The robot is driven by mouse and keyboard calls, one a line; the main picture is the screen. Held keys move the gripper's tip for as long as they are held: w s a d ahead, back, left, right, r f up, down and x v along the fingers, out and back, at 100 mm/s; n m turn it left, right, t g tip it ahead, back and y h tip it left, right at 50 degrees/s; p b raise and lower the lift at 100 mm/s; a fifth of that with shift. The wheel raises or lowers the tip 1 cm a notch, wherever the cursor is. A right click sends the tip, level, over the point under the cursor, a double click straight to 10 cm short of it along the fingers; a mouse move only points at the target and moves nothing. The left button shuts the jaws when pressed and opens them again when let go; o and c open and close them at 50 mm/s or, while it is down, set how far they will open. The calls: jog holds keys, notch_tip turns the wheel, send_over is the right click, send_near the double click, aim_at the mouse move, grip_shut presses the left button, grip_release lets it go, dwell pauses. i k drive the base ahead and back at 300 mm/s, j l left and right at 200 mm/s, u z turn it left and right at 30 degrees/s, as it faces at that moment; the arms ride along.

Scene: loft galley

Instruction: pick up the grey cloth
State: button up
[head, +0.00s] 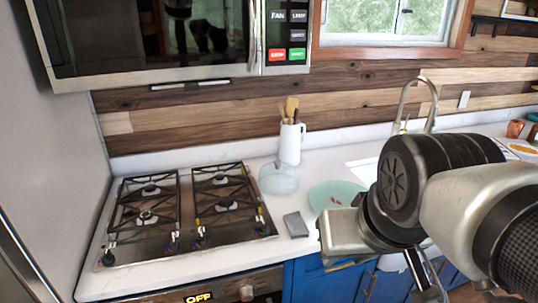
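A small grey rectangular item (296,224), which looks like the folded grey cloth, lies flat on the white counter between the stove and a pale green plate. Its front end is close to the counter's front edge. My gripper (424,287) is at the lower right, in front of the blue cabinets and to the right of the cloth, apart from it. My wrist covers much of the gripper, and I cannot tell whether its fingers are open or shut.
The gas stove (185,214) is left of the cloth. The pale green plate (330,193), a clear glass bowl (279,179) and a white jug of utensils (290,146) stand nearby. The microwave (160,40) overhangs the stove. My arm hides part of the sink area.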

aim_at(297, 228)
jog(key=i+l, duration=0.3)
jog(key=l, duration=0.15)
jog(key=i+l, duration=0.25)
jog(key=l, duration=0.2)
jog(key=i+l, duration=0.3)
jog(key=l, duration=0.15)
